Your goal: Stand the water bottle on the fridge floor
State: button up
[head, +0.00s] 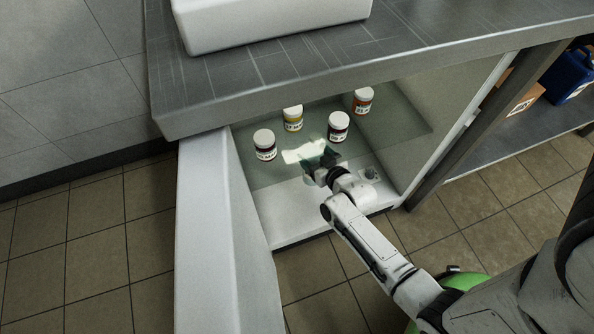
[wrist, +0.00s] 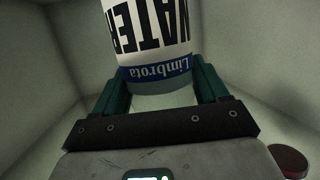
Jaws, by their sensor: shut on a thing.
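My gripper (head: 318,166) reaches into the open fridge, at or below its glass shelf. In the wrist view, my gripper (wrist: 157,88) has its teal fingers on both sides of the water bottle (wrist: 150,35). The bottle has a white label reading WATER and a blue band. Its far end runs out of the picture. In the head view a white patch just past the fingers, seen through the glass, looks like the bottle (head: 304,152). The white fridge floor (head: 290,222) lies below. I cannot tell whether the bottle touches it or how far it tilts.
Several white-lidded jars, such as a dark one (head: 265,145) and a yellow one (head: 293,118), stand on the glass shelf (head: 250,176). The open door (head: 212,240) stands at left. A counter (head: 330,65) covers the top. The front floor strip looks bare.

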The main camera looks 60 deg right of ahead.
jog(key=w+a+f+b, duration=0.3)
jog(key=a+f+b, duration=0.1)
jog(key=f, duration=0.3)
jog(key=shift+a, duration=0.15)
dwell(0.7)
jog(key=o, duration=1.5)
jog(key=shift+o, duration=0.2)
